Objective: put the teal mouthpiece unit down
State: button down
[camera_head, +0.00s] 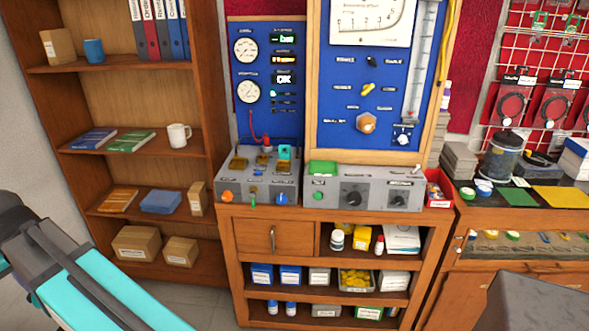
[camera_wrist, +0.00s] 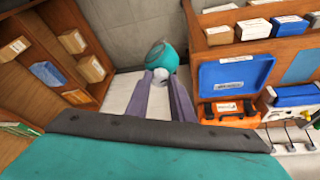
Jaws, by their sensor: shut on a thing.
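The teal mouthpiece unit (camera_wrist: 162,55) shows in the wrist view as a rounded teal body with a pale grey part on the near side. My gripper (camera_wrist: 161,78) is shut on it, with a grey-purple finger on either side of the pale part. The unit's far side is hidden. Neither my gripper nor the unit shows in the head view.
The grey testbench (camera_head: 258,178) stands on a wooden cabinet (camera_head: 335,213) below blue gauge panels. A wooden bookshelf (camera_head: 140,128) with binders and boxes is at left. A cluttered counter (camera_head: 515,212) is at right. White equipment (camera_wrist: 296,122) lies right of the orange case.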

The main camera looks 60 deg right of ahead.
jog(key=shift+w+d, duration=0.1)
jog(key=shift+d, duration=0.45)
jog(key=s+d+r+m+g+h+b, duration=0.15)
jog(key=s+d+m, duration=0.3)
jog(key=d, duration=0.95)
jog(key=s+d+r+m+h, duration=0.1)
jog(key=s+d+r+m, duration=0.3)
jog(key=d, duration=0.9)
jog(key=s+d+r+m+g+h+b, duration=0.1)
jog(key=s+d+m+h, duration=0.3)
jog(key=d, duration=1)
jog(key=s+d+r+m+g+y+b, duration=0.1)
jog(key=s+d+r+m+g, duration=0.1)
jog(key=s+d+r+m, duration=0.2)
jog(key=s+d+r+m+g+y+b, duration=0.2)
jog(key=s+d+m, duration=0.9)
jog(key=s+d, duration=0.9)
jog(key=s+r+g, duration=0.1)
jog(key=s, duration=0.8)
jog(key=shift+s+r, duration=0.25)
jog(key=shift+r, duration=0.15)
jog(key=shift+g, duration=0.25)
